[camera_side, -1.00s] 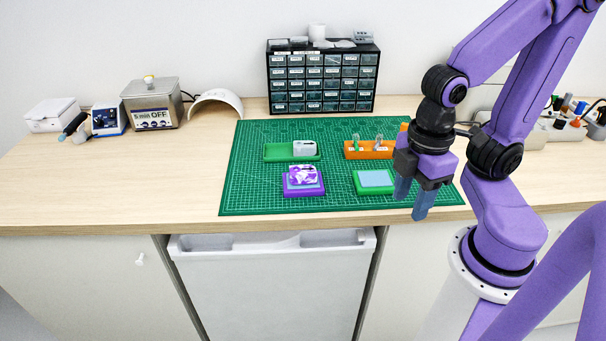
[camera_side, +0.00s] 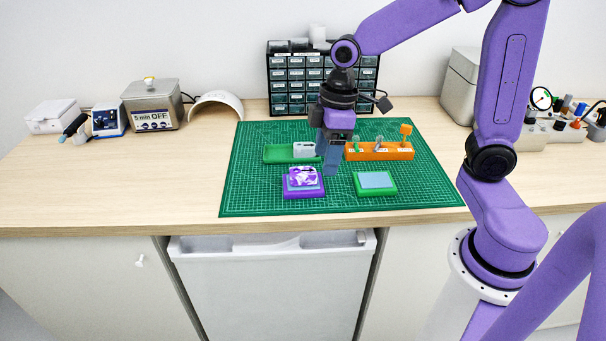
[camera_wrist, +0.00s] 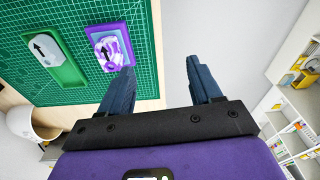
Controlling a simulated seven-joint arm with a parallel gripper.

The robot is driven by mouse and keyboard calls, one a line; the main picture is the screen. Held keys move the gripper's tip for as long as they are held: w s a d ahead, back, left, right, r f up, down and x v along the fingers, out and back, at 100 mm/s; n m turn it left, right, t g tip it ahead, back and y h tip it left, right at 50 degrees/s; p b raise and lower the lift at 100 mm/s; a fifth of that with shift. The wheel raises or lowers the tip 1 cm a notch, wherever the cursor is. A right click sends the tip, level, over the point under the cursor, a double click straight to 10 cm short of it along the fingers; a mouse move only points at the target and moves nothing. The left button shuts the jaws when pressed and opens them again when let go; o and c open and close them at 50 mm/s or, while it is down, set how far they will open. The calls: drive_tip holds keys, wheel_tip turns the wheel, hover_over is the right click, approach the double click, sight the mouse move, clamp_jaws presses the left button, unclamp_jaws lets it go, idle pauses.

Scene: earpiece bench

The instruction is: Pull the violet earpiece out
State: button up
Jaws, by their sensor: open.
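A violet-and-white marbled piece (camera_side: 303,176) sits in a purple tray (camera_side: 290,194) at the front middle of the green mat. It also shows in the wrist view (camera_wrist: 111,52), with a dark arrow on top. I cannot make out a separate violet earpiece in it. My gripper (camera_side: 329,160) is open and empty above the mat, behind and right of the purple tray in the side view. In the wrist view my open fingers (camera_wrist: 160,67) lie right of and below the marbled piece, apart from it.
A white case (camera_side: 305,149) lies in a green tray (camera_side: 276,153) behind. An orange rack (camera_side: 390,152) holds small tools. A drawer cabinet (camera_side: 280,85) stands at the back. The mat's left side is bare.

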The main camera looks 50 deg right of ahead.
drive_tip(key=m, duration=0.1)
approach(303, 171)
drive_tip(key=shift+t, duration=0.3)
drive_tip(key=shift+w+a+f, duration=0.1)
drive_tip(key=shift+a+f, duration=0.05)
drive_tip(key=shift+f, duration=1.3)
drive_tip(key=shift+w+a+f, duration=0.1)
drive_tip(key=shift+f, duration=1.3)
drive_tip(key=shift+w+a+f, duration=0.1)
drive_tip(key=shift+a+f, duration=0.05)
drive_tip(key=shift+f, duration=1.3)
drive_tip(key=c, duration=1.1)
drive_tip(key=shift+r, duration=1.6)
drive_tip(key=shift+r, duration=2.95)
